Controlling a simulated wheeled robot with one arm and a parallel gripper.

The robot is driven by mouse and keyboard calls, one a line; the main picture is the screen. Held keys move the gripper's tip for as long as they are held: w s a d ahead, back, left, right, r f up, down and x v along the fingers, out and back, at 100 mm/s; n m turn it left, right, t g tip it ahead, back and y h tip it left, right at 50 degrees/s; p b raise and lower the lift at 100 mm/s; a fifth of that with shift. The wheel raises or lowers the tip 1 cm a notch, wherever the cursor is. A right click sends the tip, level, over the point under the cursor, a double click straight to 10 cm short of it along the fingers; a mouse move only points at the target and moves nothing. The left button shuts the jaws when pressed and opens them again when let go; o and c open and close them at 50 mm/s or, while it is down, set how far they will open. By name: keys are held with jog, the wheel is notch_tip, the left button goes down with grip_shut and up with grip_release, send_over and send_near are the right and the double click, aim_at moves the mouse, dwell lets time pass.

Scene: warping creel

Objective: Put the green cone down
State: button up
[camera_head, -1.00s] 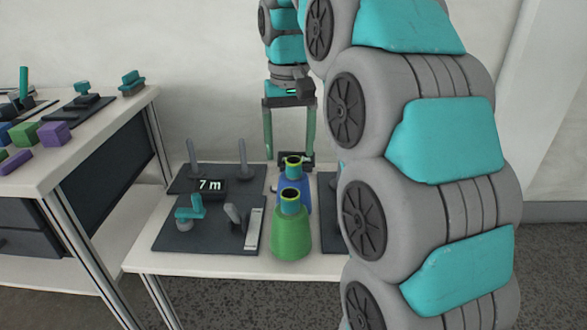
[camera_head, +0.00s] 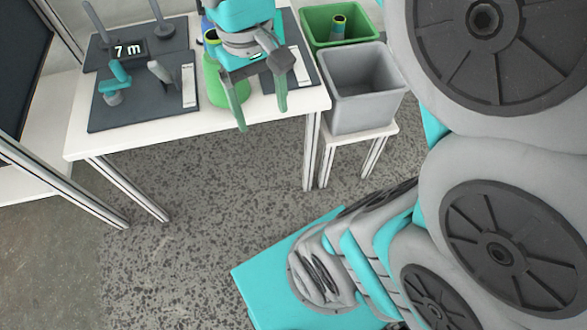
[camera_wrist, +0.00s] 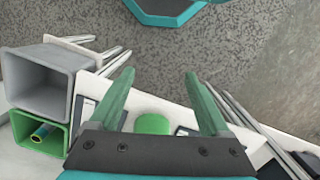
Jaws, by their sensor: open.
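The green cone (camera_head: 213,84) stands on the white table (camera_head: 258,112), partly hidden behind my gripper in the head view. A bit of a blue cone (camera_head: 209,36) shows behind it. My gripper (camera_head: 258,110) is open and empty, its green fingers pointing down at the front of the green cone. In the wrist view a green round shape (camera_wrist: 153,124), likely the green cone, shows between the two open fingers (camera_wrist: 158,74). Nothing is gripped. Whether a finger touches the cone I cannot tell.
A grey bin (camera_head: 365,112) stands on a small stand right of the table. A green bin (camera_head: 313,32) behind it holds a cone-like tube (camera_head: 338,25). A dark board (camera_head: 140,112) with a teal-handled tool and a "7 m" display (camera_head: 128,50) lies left.

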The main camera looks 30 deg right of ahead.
jog(key=s+f, duration=0.7)
jog(key=s, duration=0.3)
jog(key=shift+f+g, duration=0.25)
jog(key=shift+g, duration=0.05)
jog(key=shift+o, duration=0.2)
